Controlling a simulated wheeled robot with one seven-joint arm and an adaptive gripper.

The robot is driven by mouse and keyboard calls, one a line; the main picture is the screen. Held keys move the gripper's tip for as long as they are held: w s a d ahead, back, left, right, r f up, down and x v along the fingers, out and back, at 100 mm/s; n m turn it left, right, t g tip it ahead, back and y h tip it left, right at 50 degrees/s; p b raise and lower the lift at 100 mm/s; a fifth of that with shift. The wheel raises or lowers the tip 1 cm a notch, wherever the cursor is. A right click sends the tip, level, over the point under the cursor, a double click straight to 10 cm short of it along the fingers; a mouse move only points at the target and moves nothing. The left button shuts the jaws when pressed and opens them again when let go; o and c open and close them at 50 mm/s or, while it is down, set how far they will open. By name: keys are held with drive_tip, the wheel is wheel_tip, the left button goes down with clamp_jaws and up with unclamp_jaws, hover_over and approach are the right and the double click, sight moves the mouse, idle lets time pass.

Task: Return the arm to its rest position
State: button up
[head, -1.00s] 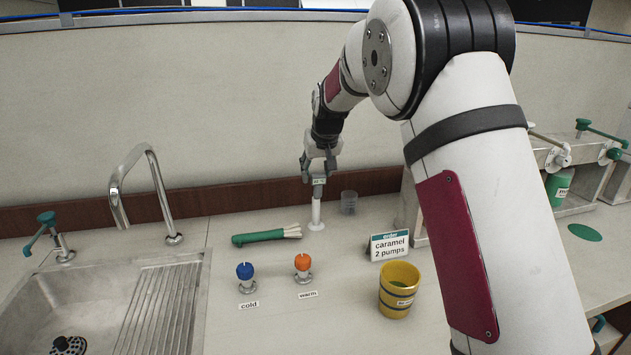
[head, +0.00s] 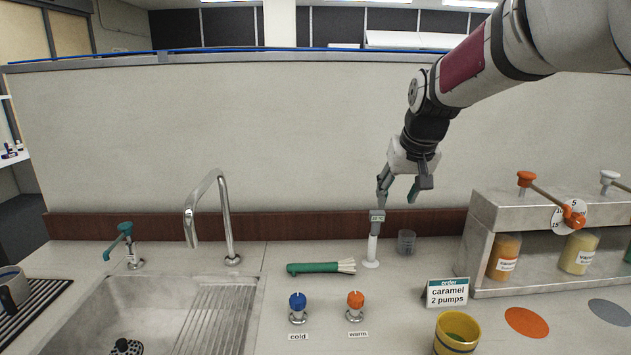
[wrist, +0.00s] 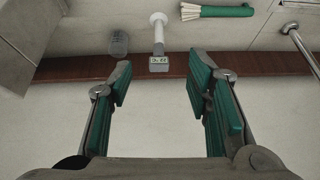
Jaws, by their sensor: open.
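My gripper (head: 402,190) is open and empty in the head view, above the back of the counter. It appears near a small white post with a grey display head (head: 377,216); I cannot tell from the head view whether they touch. In the wrist view my gripper (wrist: 158,82) has its two green-padded fingers spread wide. The display head (wrist: 158,63) lies beyond the fingertips there, with nothing between the pads. My arm reaches in from the upper right of the head view.
A sink (head: 150,300) with a curved tap (head: 215,205) is at left. A syrup rack (head: 545,235) is at right.

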drive_tip(key=s+r+p, duration=0.1)
drive_tip(key=s+r, duration=0.1)
drive_tip(key=s, duration=0.9)
drive_tip(key=s+r+p, duration=0.1)
drive_tip(key=s+r, duration=0.1)
drive_tip(key=s, duration=0.9)
drive_tip(key=s+f, duration=0.2)
drive_tip(key=s, duration=0.6)
drive_tip(key=s+f+g+p, duration=0.1)
drive_tip(key=s+f, duration=0.1)
drive_tip(key=s, duration=0.7)
drive_tip(key=shift+f+g, duration=0.25)
drive_tip(key=shift+g, duration=0.05)
drive_tip(key=shift+a, duration=0.1)
